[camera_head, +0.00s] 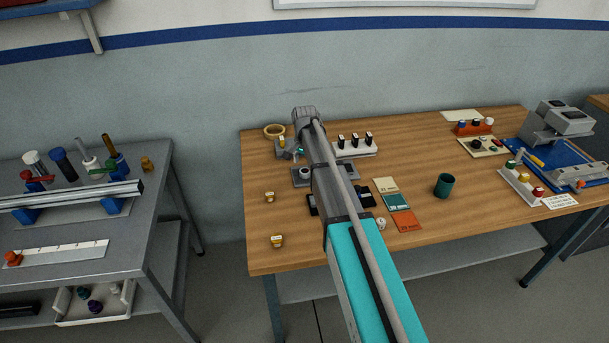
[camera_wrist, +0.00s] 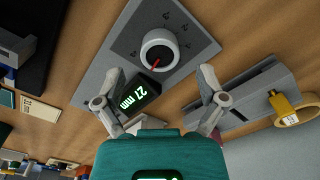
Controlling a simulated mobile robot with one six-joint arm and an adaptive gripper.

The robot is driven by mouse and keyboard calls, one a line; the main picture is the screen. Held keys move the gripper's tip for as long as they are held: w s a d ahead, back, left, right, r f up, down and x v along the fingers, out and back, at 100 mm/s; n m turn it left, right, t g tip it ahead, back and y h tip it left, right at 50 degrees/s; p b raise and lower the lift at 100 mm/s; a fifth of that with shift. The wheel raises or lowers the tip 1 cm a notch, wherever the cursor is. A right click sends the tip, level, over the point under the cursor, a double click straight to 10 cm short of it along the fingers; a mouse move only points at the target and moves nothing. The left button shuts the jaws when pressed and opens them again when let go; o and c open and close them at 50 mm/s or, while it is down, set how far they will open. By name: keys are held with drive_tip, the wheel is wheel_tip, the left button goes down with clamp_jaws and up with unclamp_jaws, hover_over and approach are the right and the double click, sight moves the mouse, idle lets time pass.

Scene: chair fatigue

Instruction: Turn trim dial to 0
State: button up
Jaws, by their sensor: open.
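The trim dial is a round white knob (camera_wrist: 159,50) with a red pointer mark, on a dark scale face on a grey plate (camera_wrist: 205,42). In the wrist view the pointer aims down and left; the scale numbers are too small to read surely.
A grey block with a yellow tag (camera_wrist: 281,103) and a tan ring (camera_wrist: 298,116) lie close by on the wooden table (camera_head: 335,260). A block with black switches (camera_head: 354,146), coloured cards (camera_head: 397,206) and a green cup (camera_head: 444,186) stand to the right of my arm.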

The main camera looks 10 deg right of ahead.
sight(305, 173)
drive_tip(key=shift+f+b, duration=1.2)
drive_tip(key=shift+f, duration=0.25)
drive_tip(key=c, duration=1.1)
